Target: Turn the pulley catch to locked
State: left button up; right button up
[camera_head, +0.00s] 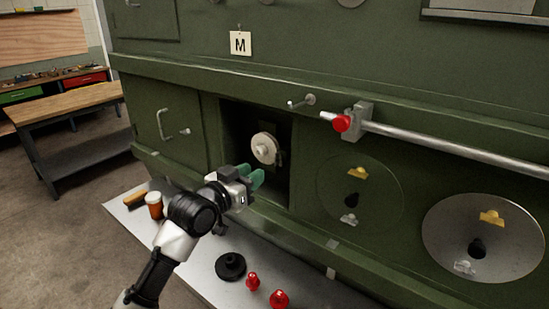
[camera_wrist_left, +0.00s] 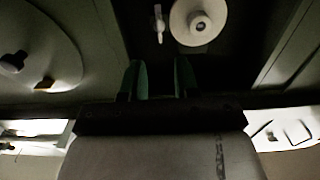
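A pale round pulley (camera_head: 264,148) with a raised hub sits inside a dark open recess in the green panel. It also shows at the top of the left wrist view (camera_wrist_left: 197,22). A small lever-like piece, possibly the catch (camera_wrist_left: 159,22), stands beside the pulley; its setting cannot be told. My left gripper (camera_head: 256,177) is in front of the recess, below the pulley and apart from it. Its two green fingers (camera_wrist_left: 161,78) are spread with nothing between them. My right gripper is in neither view.
A metal bar with a red knob (camera_head: 341,123) runs along the panel at right. Two round plates (camera_head: 445,240) (camera_head: 335,190) carry small yellow and grey tabs.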

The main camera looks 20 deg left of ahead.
aim_at(278, 160)
pick_arm(q)
jog(key=shift+p+x, duration=1.4)
jog(key=shift+x, duration=3.3)
jog(key=shift+f, duration=0.1)
jog(key=shift+c, duration=0.2)
grip_shut()
